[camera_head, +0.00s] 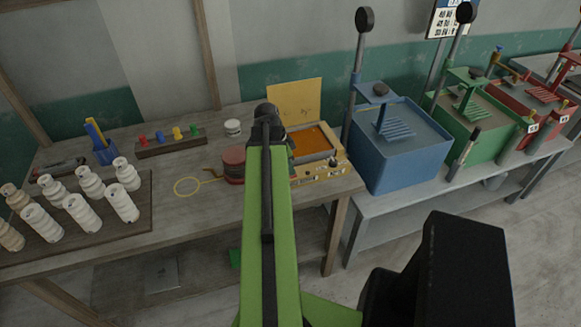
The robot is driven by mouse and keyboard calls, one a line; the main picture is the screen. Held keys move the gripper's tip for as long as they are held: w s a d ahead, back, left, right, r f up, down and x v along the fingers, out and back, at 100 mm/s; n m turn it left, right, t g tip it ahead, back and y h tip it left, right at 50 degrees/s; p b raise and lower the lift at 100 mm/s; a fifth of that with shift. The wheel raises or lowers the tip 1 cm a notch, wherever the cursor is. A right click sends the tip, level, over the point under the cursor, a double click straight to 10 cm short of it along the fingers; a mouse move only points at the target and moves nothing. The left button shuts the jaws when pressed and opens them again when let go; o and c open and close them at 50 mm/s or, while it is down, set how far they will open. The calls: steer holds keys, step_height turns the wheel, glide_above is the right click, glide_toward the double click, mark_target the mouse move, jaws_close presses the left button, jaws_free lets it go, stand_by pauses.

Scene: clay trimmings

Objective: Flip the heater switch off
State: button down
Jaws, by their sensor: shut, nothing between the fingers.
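A low wooden-toned box with an orange inset top (312,139) stands at the right end of the workbench, and looks like the heater. Its front panel (325,172) carries several small dark and light controls. They are too small to tell which is the switch or how it is set. My green arm link rises from the bottom centre to a dark joint just left of the box, and covers part of its left side. I cannot make out my gripper's fingers anywhere in this view.
A dark red tin (234,164) and a yellow loop tool (187,186) lie left of my arm. A yellow board (295,99) stands behind the box. A blue press (397,145) stands at right. The bench's front middle is mostly clear.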

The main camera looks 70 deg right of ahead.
steer(key=a+r+p, duration=0.5)
steer(key=r+p, duration=0.5)
steer(key=r, duration=0.1)
steer(key=shift+s+r, duration=0.3)
steer(key=shift+r, duration=0.1)
